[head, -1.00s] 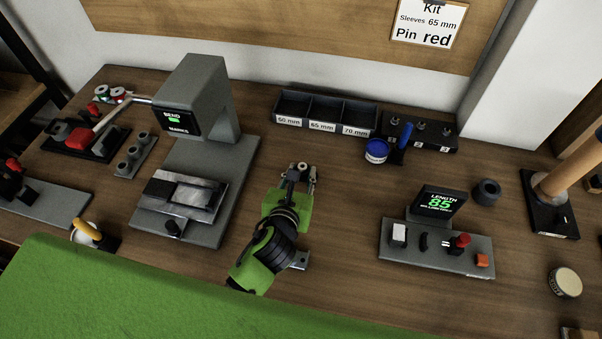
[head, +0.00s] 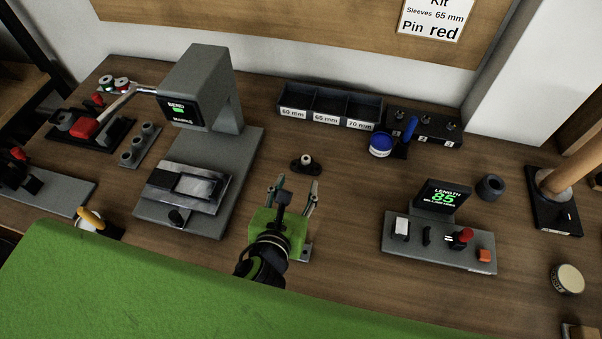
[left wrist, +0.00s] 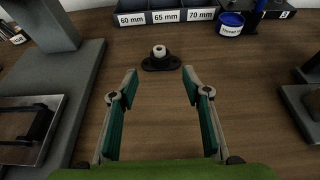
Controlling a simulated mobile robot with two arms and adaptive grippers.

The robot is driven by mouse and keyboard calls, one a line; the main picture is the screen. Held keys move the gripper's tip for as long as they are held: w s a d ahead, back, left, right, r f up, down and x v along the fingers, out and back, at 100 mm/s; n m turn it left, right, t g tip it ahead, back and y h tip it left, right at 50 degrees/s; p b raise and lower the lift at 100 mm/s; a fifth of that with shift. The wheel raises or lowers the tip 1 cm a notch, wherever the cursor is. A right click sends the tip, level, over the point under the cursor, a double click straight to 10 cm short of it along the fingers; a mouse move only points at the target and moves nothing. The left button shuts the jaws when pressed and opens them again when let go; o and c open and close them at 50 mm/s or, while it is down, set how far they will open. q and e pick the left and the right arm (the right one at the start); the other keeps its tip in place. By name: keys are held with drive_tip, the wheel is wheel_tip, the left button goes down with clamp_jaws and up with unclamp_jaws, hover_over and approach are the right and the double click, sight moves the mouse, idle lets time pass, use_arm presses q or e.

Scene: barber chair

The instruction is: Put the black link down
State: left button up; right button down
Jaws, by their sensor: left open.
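The black link (head: 306,163) lies flat on the wooden bench, between the grey press and the length gauge, with a pale round piece on its middle. It also shows in the left wrist view (left wrist: 161,62), ahead of the fingertips. My left gripper (head: 297,185) is open and empty, a little nearer to me than the link and apart from it. Its two spread fingers also show in the left wrist view (left wrist: 160,82), with bare bench between them. My right gripper is not in view.
The grey press (head: 197,120) stands to the left. A three-part sleeve bin (head: 330,104), a blue-lidded tub (head: 380,146) and a dark block with pegs (head: 425,128) are behind. The length gauge (head: 438,242), reading 85, is to the right. Bench around the link is clear.

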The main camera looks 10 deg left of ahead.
use_arm(q)
drive_tip(key=shift+v, duration=1.35)
